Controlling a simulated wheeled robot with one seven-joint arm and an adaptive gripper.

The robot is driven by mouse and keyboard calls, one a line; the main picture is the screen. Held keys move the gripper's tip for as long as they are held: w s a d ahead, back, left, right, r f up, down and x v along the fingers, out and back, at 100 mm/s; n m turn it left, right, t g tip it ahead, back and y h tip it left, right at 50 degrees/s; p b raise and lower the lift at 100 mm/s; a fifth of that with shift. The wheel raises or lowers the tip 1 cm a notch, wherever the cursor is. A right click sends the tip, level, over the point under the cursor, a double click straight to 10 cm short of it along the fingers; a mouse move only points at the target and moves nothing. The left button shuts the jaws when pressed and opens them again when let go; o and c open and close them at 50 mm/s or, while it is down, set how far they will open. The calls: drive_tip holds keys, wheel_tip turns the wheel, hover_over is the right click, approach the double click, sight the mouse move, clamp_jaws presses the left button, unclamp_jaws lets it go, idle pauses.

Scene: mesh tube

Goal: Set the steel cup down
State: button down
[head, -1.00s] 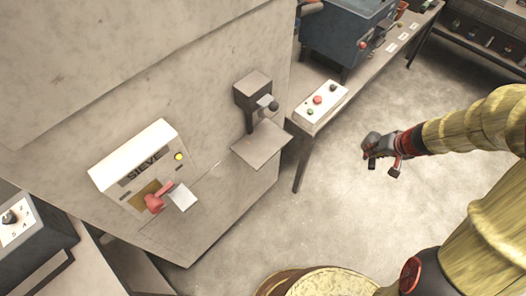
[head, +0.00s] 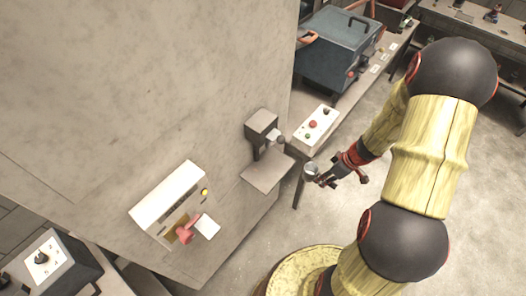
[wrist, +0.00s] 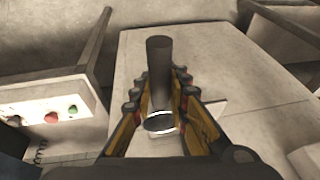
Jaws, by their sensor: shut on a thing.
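The steel cup (head: 311,169) is a small grey metal cylinder, held in the air in the head view. My gripper (head: 322,179) is shut on it from the right. In the wrist view the cup (wrist: 160,70) stands between the two yellow-and-black fingers of my gripper (wrist: 160,112), its bright rim towards the camera. The cup is right of the small grey shelf (head: 267,173) on the big machine and apart from it in the picture. The gap between cup and shelf is hard to judge.
A dispenser with a dark knob (head: 262,128) sits above the shelf. A white button box (head: 314,127) stands on the bench behind the cup. The sieve panel (head: 168,198) with a red lever (head: 187,231) is at left. A round yellow drum top (head: 310,270) is below.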

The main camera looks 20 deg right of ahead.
drive_tip(key=shift+s, duration=0.1)
drive_tip(key=w+a+b, duration=0.1)
drive_tip(key=w+a, duration=0.2)
drive_tip(key=a, duration=0.2)
drive_tip(key=w+a+b, duration=0.1)
drive_tip(key=w+a, duration=0.2)
drive_tip(key=a, duration=0.2)
drive_tip(key=w+a+b, duration=0.1)
drive_tip(key=w+a, duration=0.2)
drive_tip(key=a, duration=0.2)
drive_tip(key=shift+w+f, duration=0.15)
drive_tip(key=shift+w, duration=0.15)
drive_tip(key=shift+f+b, duration=0.25)
drive_tip(key=shift+b, duration=0.25)
drive_tip(key=shift+s+d+r, duration=0.1)
drive_tip(key=shift+d, duration=0.05)
drive_tip(key=c, duration=1.8)
unclamp_jaws()
drive_tip(key=shift+c, duration=0.2)
drive_tip(key=shift+o, duration=0.6)
